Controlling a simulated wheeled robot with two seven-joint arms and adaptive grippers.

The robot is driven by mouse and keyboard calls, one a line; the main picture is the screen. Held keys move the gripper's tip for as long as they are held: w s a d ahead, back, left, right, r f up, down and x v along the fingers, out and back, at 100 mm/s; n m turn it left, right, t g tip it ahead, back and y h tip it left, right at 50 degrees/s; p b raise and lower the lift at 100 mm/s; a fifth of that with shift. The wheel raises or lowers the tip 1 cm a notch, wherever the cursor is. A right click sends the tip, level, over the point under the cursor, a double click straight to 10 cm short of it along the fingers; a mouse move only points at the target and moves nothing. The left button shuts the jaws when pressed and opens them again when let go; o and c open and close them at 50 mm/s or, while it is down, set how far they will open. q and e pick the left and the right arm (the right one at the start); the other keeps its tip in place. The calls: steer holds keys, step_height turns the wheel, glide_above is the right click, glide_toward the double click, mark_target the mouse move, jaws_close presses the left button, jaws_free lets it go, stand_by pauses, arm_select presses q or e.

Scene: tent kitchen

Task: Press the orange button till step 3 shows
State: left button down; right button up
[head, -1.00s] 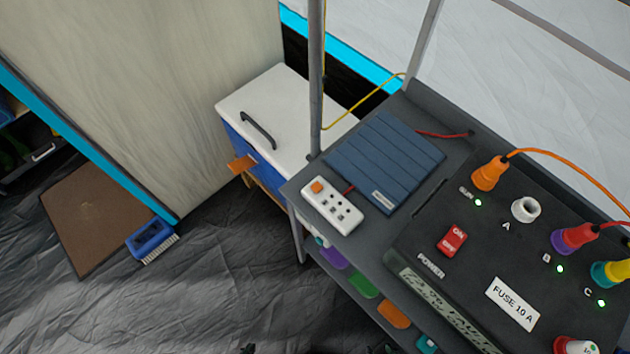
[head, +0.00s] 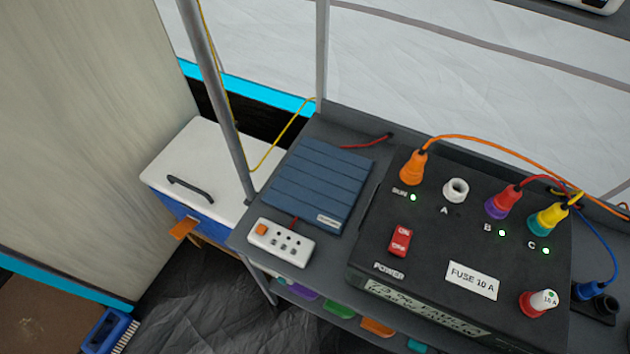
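The orange button (head: 262,230) sits at the left end of a small white control box (head: 281,243) on the grey shelf. Several small dark dots or lights show on the box beside the button; I cannot tell which step they show. A red wire runs from the box to a blue ribbed panel or pad (head: 318,185) just behind it. Neither of my grippers is in view, and nothing touches the button.
A black power box (head: 470,240) with a red switch (head: 400,241), coloured plugs and a fuse label stands to the right. A white-lidded blue cooler (head: 205,170) stands left. A grey pole (head: 217,95) rises between cooler and shelf. Dark floor lies in front.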

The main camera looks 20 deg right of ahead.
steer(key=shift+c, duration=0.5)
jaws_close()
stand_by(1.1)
